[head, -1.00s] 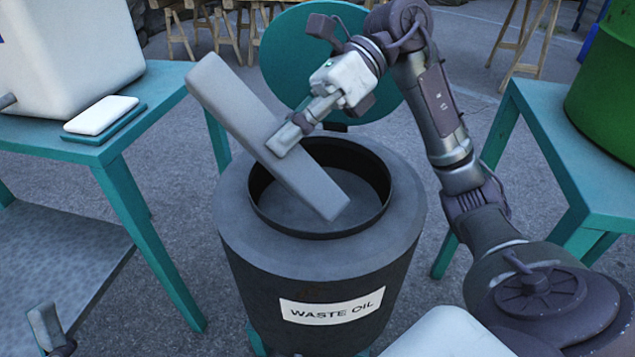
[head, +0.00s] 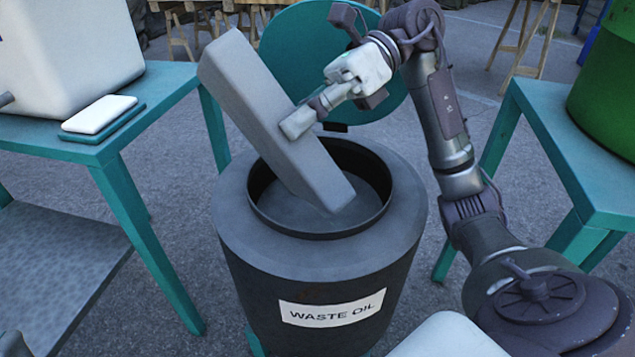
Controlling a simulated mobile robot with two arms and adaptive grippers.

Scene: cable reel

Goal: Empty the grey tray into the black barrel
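The grey tray (head: 262,112) is held tilted steeply over the open mouth of the black barrel (head: 315,270), its lower end at or just inside the rim. The tray's underside and outer wall face me, so its inside is hidden. The barrel carries a "WASTE OIL" label, and its round teal lid (head: 310,55) stands open behind it. My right gripper (head: 298,122) is at the tray's right long edge, with one finger lying on its outer face; it appears closed on that edge. A small part of my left gripper (head: 12,346) shows at the bottom left corner, its fingertips unclear.
A teal table (head: 150,88) at the left bears a white container (head: 65,50) and a small white block (head: 98,114). A teal stand (head: 575,150) with a green drum (head: 605,95) is at the right. A grey slab (head: 55,265) lies at lower left.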

